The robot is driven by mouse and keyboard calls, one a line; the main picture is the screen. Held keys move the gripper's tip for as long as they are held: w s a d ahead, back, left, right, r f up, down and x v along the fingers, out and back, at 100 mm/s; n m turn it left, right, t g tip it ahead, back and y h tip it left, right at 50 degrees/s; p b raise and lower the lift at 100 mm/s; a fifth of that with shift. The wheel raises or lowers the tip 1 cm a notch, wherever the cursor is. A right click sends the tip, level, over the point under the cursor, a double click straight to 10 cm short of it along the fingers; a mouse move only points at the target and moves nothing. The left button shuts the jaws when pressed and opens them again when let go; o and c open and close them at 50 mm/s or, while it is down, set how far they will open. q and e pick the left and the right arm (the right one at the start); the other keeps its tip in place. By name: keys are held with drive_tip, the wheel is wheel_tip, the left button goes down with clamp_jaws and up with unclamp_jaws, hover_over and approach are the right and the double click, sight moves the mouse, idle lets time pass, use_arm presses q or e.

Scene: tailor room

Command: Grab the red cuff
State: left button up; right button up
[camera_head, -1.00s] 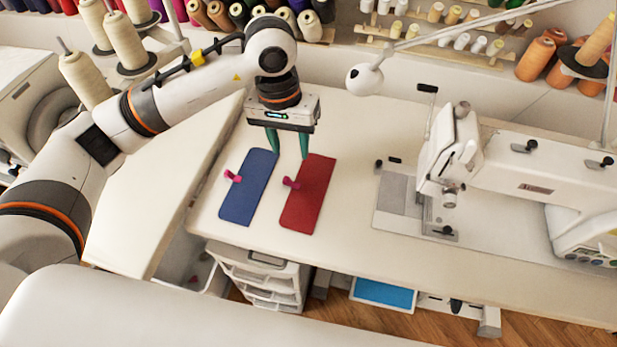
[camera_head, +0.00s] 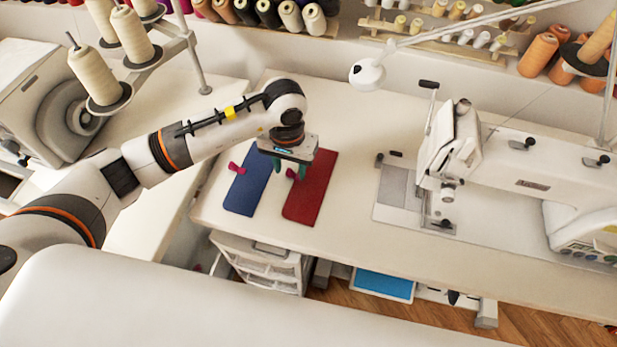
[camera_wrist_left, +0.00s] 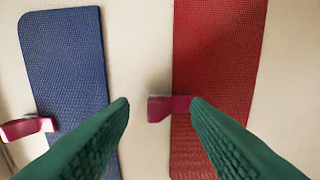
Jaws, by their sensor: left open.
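The red cuff (camera_head: 314,188) lies flat on the white table, with a pink clip (camera_head: 292,174) at its left edge. It also shows in the left wrist view (camera_wrist_left: 222,60), with its clip (camera_wrist_left: 168,107) beside my right-hand fingertip. The blue cuff (camera_head: 246,192) lies to its left, with its own pink clip (camera_head: 236,168). My left gripper (camera_head: 289,169) is open and empty, pointing down over the gap between the cuffs. In the left wrist view its green fingers (camera_wrist_left: 160,104) are spread, one toward each cuff. How high the fingertips are is hard to tell. My right gripper does not show.
A white sewing machine (camera_head: 455,150) stands to the right on the table (camera_head: 360,235). A lamp head (camera_head: 367,75) hangs at the back. Thread spools (camera_head: 290,15) line the back. The table in front of the cuffs is clear. Drawers (camera_head: 262,268) stand below.

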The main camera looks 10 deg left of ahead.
use_arm(q)
drive_tip(key=shift+f, duration=0.15)
clamp_jaws()
